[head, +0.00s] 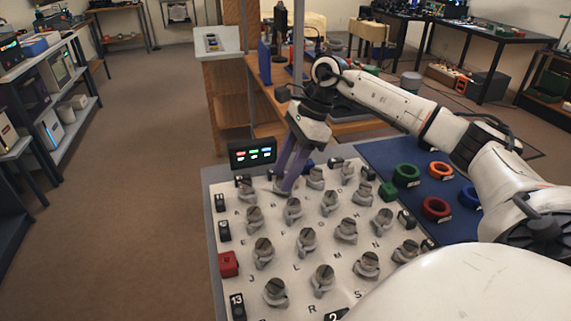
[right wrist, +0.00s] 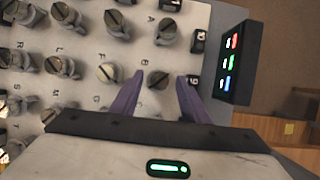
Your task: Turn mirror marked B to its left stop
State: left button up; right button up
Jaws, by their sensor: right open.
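Mirror B (right wrist: 158,80) is a grey knob-like mount with a slotted round top, beside its letter B on the white board (right wrist: 75,110). In the right wrist view my right gripper (right wrist: 160,76) is open, with one purple finger on each side of mirror B. I cannot tell whether either finger touches it. In the head view the right gripper (head: 284,188) points down at the board's far edge, and its fingers largely hide mirror B. My left gripper is in neither view.
Several similar mirrors, such as mirror A (right wrist: 166,32), stand close around. A black numbered block (right wrist: 193,80) is beside the right-hand finger. A black display (head: 252,153) with coloured lights stands at the far edge. Coloured rings, such as a green one (head: 406,175), lie on a blue mat to the right.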

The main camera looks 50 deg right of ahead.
jog(key=v, duration=1)
jog(key=shift+p, duration=0.4)
jog(key=shift+s+d+r, duration=0.1)
jog(key=shift+d, duration=0.05)
